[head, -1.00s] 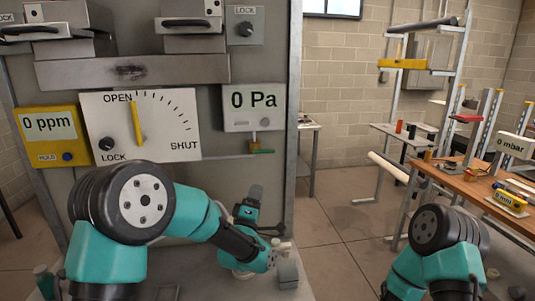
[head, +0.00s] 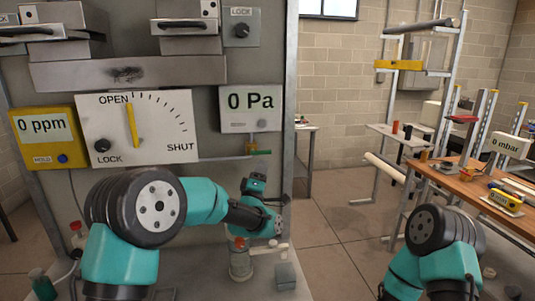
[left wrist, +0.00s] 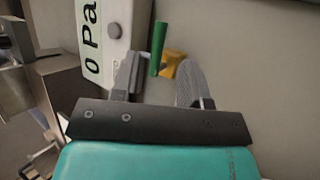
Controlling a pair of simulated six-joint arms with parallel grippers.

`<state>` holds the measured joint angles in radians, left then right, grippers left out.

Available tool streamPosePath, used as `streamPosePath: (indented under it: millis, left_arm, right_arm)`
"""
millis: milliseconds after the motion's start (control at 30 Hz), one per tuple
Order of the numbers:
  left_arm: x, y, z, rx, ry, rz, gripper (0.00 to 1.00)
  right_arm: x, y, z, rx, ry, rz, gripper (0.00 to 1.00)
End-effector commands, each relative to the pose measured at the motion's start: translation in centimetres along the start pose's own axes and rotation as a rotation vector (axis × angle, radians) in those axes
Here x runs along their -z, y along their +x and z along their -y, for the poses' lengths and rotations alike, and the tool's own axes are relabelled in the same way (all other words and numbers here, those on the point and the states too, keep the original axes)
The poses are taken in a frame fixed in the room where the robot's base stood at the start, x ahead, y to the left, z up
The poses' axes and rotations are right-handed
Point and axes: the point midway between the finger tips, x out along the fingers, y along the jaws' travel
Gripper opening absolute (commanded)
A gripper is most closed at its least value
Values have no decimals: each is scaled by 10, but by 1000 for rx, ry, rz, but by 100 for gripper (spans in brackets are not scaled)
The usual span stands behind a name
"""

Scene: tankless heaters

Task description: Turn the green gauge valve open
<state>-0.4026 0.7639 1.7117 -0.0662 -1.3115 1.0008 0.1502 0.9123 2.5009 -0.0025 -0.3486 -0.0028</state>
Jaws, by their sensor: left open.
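The green valve handle (head: 262,152) sits on a small yellow valve body (head: 251,147) just below the 0 Pa gauge (head: 250,108). In the left wrist view the green handle (left wrist: 158,48) and the yellow body (left wrist: 173,64) show ahead of my left gripper (left wrist: 158,74). That gripper is open and empty, with one finger on each side of the valve in the picture; I see no clear contact. In the head view its wrist is below the valve. My right arm shows at the lower right, but its gripper is out of view.
A yellow 0 ppm meter (head: 43,138) and an OPEN/SHUT dial plate (head: 138,127) are on the panel left of the gauge. A clear jar (head: 240,262) and a grey block (head: 286,276) stand below the left wrist. A wooden workbench (head: 480,185) is at right.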

Motion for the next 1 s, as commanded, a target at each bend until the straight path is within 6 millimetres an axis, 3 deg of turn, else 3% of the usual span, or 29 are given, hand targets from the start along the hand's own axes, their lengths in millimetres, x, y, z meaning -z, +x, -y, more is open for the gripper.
streamPosePath:
  millis: [500,1000]
  left_arm:
    - [0,69,0,-1,-1,0,41]
    - [0,79,0,0,0,0,38]
  right_arm:
    - [0,0,0,0,0,0,0]
    - [0,0,0,0,0,0,0]
